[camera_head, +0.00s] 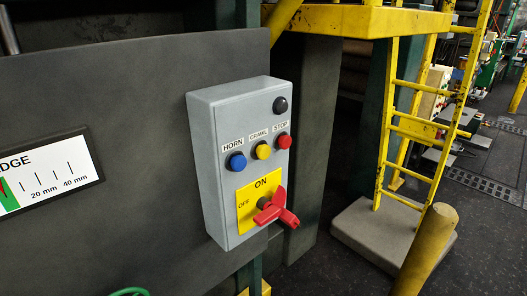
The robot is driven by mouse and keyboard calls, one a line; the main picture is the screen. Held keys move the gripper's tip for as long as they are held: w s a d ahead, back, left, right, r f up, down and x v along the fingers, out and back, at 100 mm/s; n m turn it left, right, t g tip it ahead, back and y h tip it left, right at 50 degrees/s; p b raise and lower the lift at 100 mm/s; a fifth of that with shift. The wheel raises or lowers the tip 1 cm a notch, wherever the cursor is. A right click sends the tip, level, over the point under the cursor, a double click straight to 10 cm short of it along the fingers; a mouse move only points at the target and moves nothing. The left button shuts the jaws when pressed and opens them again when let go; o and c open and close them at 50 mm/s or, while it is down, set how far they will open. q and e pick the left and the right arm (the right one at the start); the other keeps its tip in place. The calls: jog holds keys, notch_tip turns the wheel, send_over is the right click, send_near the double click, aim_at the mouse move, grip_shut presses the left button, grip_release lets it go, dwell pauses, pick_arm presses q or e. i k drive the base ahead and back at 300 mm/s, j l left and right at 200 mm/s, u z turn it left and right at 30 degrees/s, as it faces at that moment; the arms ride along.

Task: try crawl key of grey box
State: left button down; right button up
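The grey box (205,150) is fixed to a dark grey panel in the middle of the view. On its front is a yellow round button (263,151) under the label CRAWL. A blue button (237,162) under HORN is to its left and a red button (284,141) under STOP is to its right. A black round knob or button (280,105) is near the top. Below is a red rotary handle (274,210) on a yellow ON/OFF plate (246,212). I cannot tell which setting the handle is on. Neither of my grippers shows.
The dark panel (120,200) carries a gauge (50,178) at the left. A yellow ladder (414,130) on a pale base and a yellow post (425,250) stand at the right. Dark floor lies beyond, with machines at the far right.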

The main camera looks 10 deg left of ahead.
aim_at(262, 153)
jog(key=k+l+u, duration=0.15)
jog(key=l, duration=0.3)
jog(key=k+l+u, duration=0.1)
jog(key=l, duration=0.3)
jog(key=k+l+u, duration=0.15)
jog(key=l, duration=0.25)
jog(key=k+l+u, duration=0.15)
jog(key=l, duration=0.25)
jog(key=k+l+u, duration=0.1)
jog(key=l, duration=0.3)
jog(key=k, duration=0.05)
